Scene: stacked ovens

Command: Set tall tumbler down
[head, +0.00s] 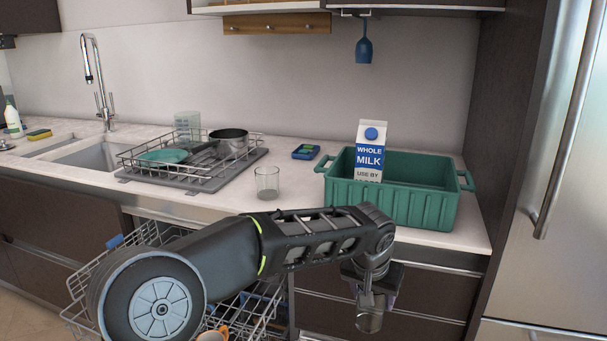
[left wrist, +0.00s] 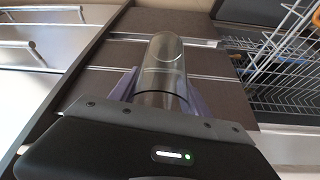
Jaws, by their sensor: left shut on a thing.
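My left gripper (head: 372,290) is shut on the tall tumbler (head: 370,318), a clear, greyish glass. It hangs below the counter's front edge, in front of the dark drawers. The left wrist view shows the tumbler (left wrist: 162,70) between the two fingers of my left gripper (left wrist: 160,92). The gripper hides part of it. My right gripper is in neither view.
The white counter (head: 225,204) holds a short clear glass (head: 267,183), a dish rack (head: 195,165) and a green crate (head: 400,207) with a milk carton (head: 370,150). Bare counter lies around the glass. The dishwasher rack (head: 95,290) is pulled out below.

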